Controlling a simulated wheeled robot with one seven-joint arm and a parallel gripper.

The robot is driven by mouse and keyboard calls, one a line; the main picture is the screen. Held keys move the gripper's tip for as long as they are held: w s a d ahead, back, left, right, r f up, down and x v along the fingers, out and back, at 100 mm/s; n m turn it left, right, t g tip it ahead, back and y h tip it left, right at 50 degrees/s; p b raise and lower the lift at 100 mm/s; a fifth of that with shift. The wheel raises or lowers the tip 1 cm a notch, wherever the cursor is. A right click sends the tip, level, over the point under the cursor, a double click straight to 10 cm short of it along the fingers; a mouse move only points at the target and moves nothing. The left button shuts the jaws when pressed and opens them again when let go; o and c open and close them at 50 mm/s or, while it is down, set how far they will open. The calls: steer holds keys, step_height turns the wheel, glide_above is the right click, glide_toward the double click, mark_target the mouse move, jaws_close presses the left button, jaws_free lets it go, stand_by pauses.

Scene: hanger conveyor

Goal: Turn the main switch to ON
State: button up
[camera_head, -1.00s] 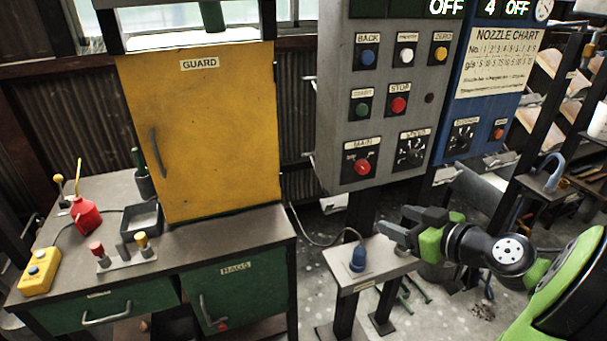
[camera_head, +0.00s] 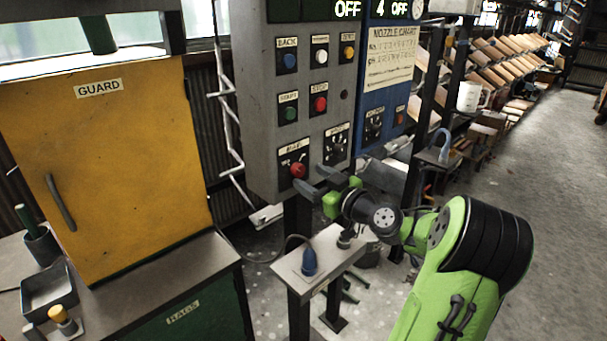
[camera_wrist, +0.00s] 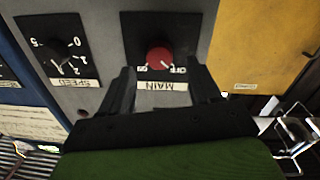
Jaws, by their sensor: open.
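The main switch is a red round knob (camera_head: 298,170) on a black plate labelled MAIN, low on the grey control panel. A small pale mark on the knob seems to lean toward the OFF side. My gripper (camera_head: 319,182) is open, just right of and below the knob in the head view. In the wrist view my gripper's two dark fingers (camera_wrist: 164,78) stand either side of the knob, apart from it in the picture. Contact cannot be told.
A SPEED dial (camera_wrist: 62,57) sits beside the switch. Buttons, including a red stop button (camera_head: 320,104), are above it. A yellow guard door (camera_head: 110,170) stands left. A small stand with a blue plug (camera_head: 309,262) is below my gripper.

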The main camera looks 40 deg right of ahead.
mark_target(301, 171)
steer(key=w, duration=0.3)
steer(key=shift+w, duration=0.35)
steer(key=shift+c, duration=0.2)
steer(key=c, duration=1)
